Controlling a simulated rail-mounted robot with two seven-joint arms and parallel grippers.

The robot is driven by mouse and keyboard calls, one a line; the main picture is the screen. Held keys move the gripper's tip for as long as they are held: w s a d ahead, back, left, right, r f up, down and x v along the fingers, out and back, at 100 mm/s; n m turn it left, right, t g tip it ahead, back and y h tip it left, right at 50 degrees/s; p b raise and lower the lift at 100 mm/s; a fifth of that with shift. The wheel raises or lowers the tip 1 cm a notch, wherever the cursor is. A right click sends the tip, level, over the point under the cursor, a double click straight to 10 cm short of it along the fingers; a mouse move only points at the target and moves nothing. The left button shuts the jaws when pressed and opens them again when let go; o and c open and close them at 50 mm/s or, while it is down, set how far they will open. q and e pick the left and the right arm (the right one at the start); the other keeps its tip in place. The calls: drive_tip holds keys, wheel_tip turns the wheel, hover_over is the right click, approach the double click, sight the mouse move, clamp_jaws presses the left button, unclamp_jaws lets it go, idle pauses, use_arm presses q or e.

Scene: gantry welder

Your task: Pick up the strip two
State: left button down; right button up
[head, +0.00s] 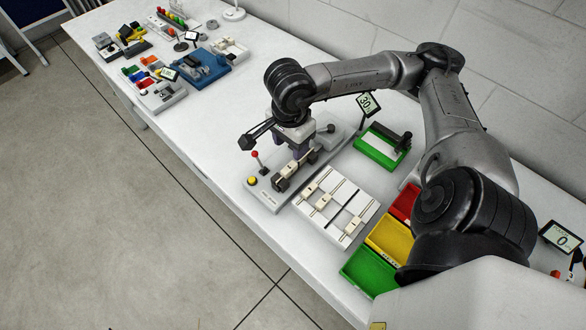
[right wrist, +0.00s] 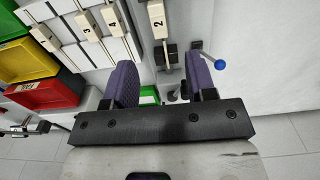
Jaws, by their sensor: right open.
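Strip two (right wrist: 157,22) is a thin strip with a cream block marked "2". In the right wrist view it lies at the top, ahead of the gap between my fingers, its end near a dark clamp. In the head view its pale block (head: 293,169) sits on the grey welder base (head: 268,198), between dark clamps, just below my right gripper (head: 298,150). The right gripper, with purple fingers, also shows in the wrist view (right wrist: 161,84); it is open and empty. Whether the fingers touch anything cannot be told. My left gripper is out of view.
A white rack (head: 362,192) with several other strips stands beside the welder. Red (head: 404,200), yellow (head: 391,240) and green (head: 366,274) bins lie beyond it. A red-knobbed lever (head: 256,157) and yellow button (head: 252,181) are on the welder base.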

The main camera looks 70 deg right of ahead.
sight(291, 165)
wheel_tip(291, 165, down, 4)
drive_tip(key=shift+b, duration=0.3)
drive_tip(key=shift+f+b, duration=0.65)
drive_tip(key=shift+f, duration=2.05)
drive_tip(key=shift+c, duration=0.5)
drive_tip(key=c, duration=0.4)
clamp_jaws()
